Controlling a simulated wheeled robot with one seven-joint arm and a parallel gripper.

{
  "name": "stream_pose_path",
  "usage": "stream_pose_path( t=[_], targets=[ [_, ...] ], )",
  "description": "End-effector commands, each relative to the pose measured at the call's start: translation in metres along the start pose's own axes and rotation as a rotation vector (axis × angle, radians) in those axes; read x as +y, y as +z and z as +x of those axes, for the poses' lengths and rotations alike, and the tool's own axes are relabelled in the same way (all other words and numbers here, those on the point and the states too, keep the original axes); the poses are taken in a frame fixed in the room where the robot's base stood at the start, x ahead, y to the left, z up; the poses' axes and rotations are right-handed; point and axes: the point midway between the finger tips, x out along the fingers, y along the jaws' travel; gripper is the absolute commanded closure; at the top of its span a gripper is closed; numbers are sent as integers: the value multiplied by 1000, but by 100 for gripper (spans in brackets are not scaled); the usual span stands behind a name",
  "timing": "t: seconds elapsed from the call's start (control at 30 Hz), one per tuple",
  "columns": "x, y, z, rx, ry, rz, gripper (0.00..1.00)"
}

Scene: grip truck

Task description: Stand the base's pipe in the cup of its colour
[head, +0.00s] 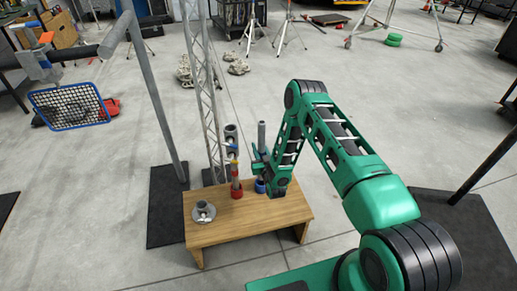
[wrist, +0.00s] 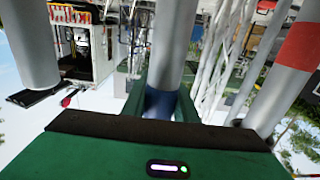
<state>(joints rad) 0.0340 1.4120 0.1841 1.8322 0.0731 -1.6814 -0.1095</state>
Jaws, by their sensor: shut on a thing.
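My gripper (head: 261,166) is shut on an upright grey pipe (head: 262,134), just above the blue cup (head: 260,186) on the wooden table. In the wrist view, the pipe (wrist: 170,45) stands between the jaws, with a blue part (wrist: 160,103) low down by the gripper. Whether the pipe's lower end is inside the cup is hidden. A red cup (head: 237,191) is just left of the blue one, with a red-banded pipe (head: 235,174) upright in it. A grey round base (head: 203,212) with a short socket sits at the table's left, with no pipe standing in it.
The wooden table (head: 250,219) is bare at its front and right. A lattice truss (head: 205,90) and a leaning grey post (head: 155,95) rise behind it. Dark plates (head: 167,207) lie on the floor to the left. Grey cylinders (head: 231,134) show behind the cups.

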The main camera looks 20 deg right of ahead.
Motion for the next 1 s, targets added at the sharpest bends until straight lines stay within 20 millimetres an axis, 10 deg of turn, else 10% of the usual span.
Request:
stream_pose_path(
  t=[1.0],
  targets=[
    [1,25,-1,1,1,0,100]
  ],
)
